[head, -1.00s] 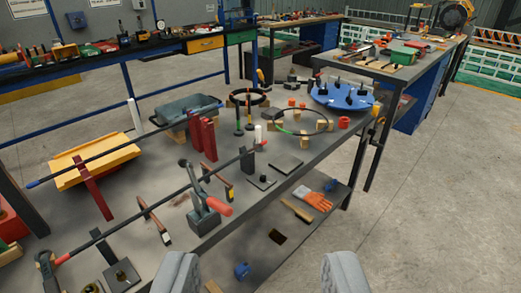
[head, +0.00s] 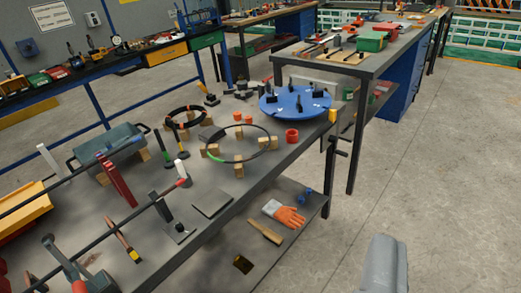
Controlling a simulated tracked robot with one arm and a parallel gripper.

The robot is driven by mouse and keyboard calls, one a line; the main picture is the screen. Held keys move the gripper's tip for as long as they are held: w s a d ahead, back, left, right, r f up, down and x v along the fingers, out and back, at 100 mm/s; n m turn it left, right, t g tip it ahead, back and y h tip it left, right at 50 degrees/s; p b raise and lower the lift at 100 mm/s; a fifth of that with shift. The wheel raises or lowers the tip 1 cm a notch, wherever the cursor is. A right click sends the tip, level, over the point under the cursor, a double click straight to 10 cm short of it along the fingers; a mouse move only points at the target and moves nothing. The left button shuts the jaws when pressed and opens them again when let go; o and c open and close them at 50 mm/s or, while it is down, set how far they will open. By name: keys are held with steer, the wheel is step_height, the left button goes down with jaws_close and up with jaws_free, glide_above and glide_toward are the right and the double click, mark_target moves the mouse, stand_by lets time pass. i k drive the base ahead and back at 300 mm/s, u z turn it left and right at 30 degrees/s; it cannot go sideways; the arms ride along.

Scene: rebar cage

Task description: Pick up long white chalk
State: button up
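A tall slim white stick (head: 48,160), which looks like the long white chalk, stands at the left, left of the grey-green tray. A shorter white piece (head: 182,168) stands near the middle of the bench, beside a red-tipped bar end; it is too small to identify surely. One grey finger of my gripper (head: 386,268) shows at the bottom right, over the floor. The other finger is out of view. No second finger is beside it, and nothing is seen held. My gripper is far from both white pieces.
The bench (head: 215,235) carries long dark bars, red blocks (head: 118,185), a black hoop on wooden blocks and a blue round plate (head: 296,103). An orange glove (head: 284,214) and a brush lie on the lower shelf. The floor (head: 430,180) at right is clear.

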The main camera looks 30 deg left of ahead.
mark_target(181, 171)
steer(key=z, duration=0.1)
steer(key=i, duration=1.25)
steer(key=u, duration=0.55)
steer(key=i, duration=0.4)
steer(key=u, duration=0.25)
steer(key=k, duration=0.8)
steer(key=u, duration=0.2)
steer(key=i, duration=0.8)
steer(key=z, duration=0.05)
